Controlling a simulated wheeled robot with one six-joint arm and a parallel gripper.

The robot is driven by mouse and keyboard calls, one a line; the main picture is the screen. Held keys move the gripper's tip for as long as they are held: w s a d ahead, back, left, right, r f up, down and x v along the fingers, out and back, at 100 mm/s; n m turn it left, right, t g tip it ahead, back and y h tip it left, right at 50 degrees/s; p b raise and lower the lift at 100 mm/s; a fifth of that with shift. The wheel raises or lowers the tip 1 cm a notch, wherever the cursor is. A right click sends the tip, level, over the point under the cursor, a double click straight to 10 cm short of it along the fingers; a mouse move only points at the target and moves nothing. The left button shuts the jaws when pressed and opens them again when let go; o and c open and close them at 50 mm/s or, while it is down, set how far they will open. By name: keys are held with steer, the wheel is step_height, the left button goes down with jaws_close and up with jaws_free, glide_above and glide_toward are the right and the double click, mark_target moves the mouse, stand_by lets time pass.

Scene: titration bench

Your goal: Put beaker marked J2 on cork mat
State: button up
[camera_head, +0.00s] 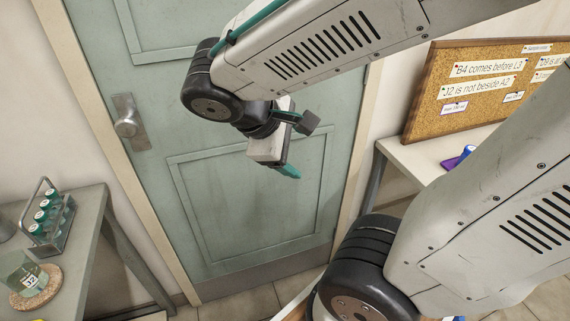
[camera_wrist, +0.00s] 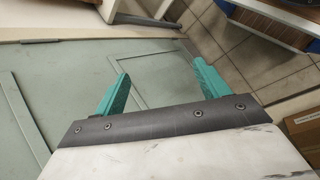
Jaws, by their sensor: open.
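A glass beaker (camera_head: 18,268) with greenish contents and a small label stands at the lower left of the head view. The label seems to read J2, but it is small. The beaker stands upright on a round cork mat (camera_head: 48,290) on the left bench. My gripper (camera_head: 297,150) is in the air in front of the green door, well to the right of the beaker and apart from it. In the wrist view my gripper (camera_wrist: 161,75) shows its two teal fingers spread, with nothing between them. The beaker and mat are not in the wrist view.
A metal rack (camera_head: 50,228) of teal-capped bottles stands behind the beaker on the left bench (camera_head: 88,225). A closed door (camera_head: 240,200) fills the middle. A cork notice board (camera_head: 440,118) and a bench with blue and purple items (camera_head: 466,153) are at right.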

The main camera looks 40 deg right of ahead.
steer(key=s+a+r+m+t+y, duration=0.1)
steer(key=s+a+r+m+y, duration=0.1)
steer(key=s+a+m+y, duration=0.3)
steer(key=shift+a+m+t+y, duration=0.3)
steer(key=shift+a+m+y, duration=0.35)
steer(key=shift+y, duration=0.65)
steer(key=shift+s+r, duration=0.1)
